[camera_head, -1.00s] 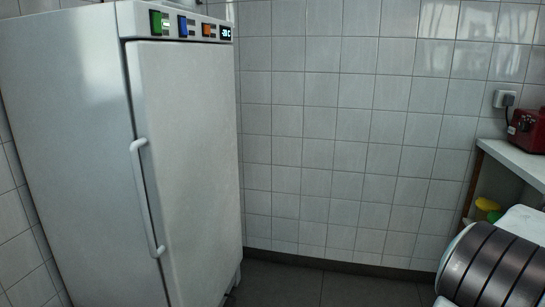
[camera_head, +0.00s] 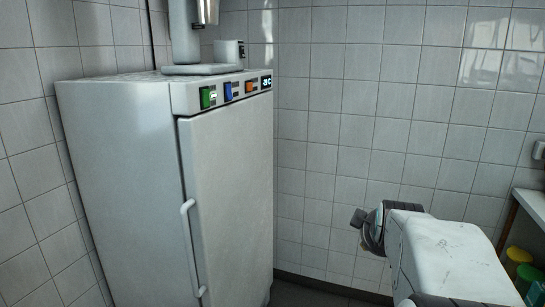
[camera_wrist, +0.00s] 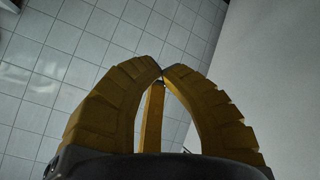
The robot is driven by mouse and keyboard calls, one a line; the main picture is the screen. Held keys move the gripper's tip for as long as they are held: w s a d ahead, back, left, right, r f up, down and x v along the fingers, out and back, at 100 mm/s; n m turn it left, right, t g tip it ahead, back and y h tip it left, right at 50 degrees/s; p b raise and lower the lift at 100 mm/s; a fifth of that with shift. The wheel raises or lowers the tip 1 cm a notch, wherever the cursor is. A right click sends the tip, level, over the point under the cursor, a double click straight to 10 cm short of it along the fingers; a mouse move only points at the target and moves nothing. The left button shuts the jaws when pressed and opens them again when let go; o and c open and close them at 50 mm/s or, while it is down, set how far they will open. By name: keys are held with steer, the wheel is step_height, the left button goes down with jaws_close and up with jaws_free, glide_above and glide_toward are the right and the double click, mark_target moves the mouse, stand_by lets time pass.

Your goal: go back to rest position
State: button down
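My gripper (camera_wrist: 162,74) shows in the wrist view with its yellow ribbed fingers curved inward and their tips meeting. Nothing shows between the fingers. Tiled wall and a plain pale surface lie behind it. In the head view my white arm reaches in from the lower right, with a dark joint at its far end. The gripper's fingers cannot be made out in that view.
A tall white freezer (camera_head: 232,190) with a shut door and a vertical handle (camera_head: 192,245) stands at left. A grey appliance (camera_head: 186,45) sits on top. A white shelf (camera_head: 533,204) with yellow (camera_head: 518,254) and green (camera_head: 526,275) containers below is at right.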

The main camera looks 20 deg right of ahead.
steer(key=s+a+r+y+p, duration=0.1)
steer(key=a+p, duration=0.1)
steer(key=a, duration=0.4)
steer(key=s+a+r+g+y+p, duration=0.1)
steer(key=a+r+y+p, duration=0.1)
steer(key=a, duration=0.3)
steer(key=s+a+r+y+p, duration=0.1)
steer(key=a+p, duration=0.2)
steer(key=a, duration=0.3)
steer(key=s+a+r+g+y+p, duration=0.1)
steer(key=s+a+g+y+p, duration=0.1)
steer(key=s+a+p, duration=0.4)
steer(key=s+a+g, duration=0.1)
steer(key=s+a, duration=0.3)
steer(key=shift+s+a+y, duration=0.25)
steer(key=shift+a+y, duration=0.1)
steer(key=shift+y, duration=0.05)
